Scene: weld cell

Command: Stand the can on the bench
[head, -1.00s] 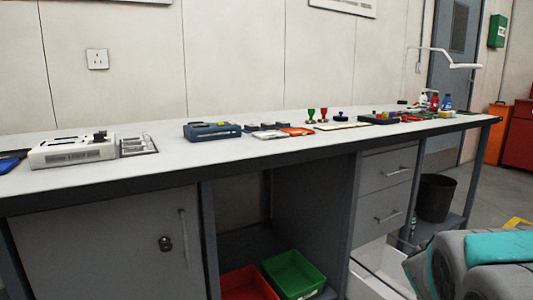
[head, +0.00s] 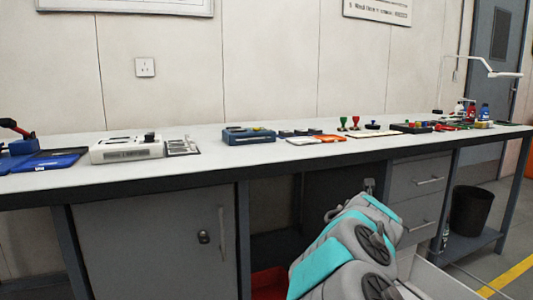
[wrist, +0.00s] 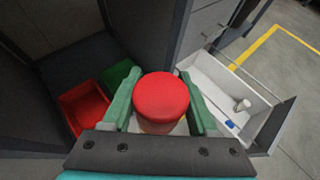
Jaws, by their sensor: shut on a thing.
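The can (wrist: 161,98) shows in the wrist view as a red cylinder with a round red top, seen from above. My gripper (wrist: 163,108) is shut on it, with a green finger on either side. The can is held in front of the bench's lower part; its lower end is mostly hidden. The can and gripper cannot be made out in the head view, where my arm shows at lower right. The bench (head: 210,149) has a pale top with a dark front edge.
On the bench stand a blue tray (head: 48,161), a white device (head: 126,150), a blue box (head: 248,136) and several small items towards the right. Bare strips lie between them. Below are a red bin (wrist: 84,108), a green bin (wrist: 120,75) and an open white-lined drawer (wrist: 215,80).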

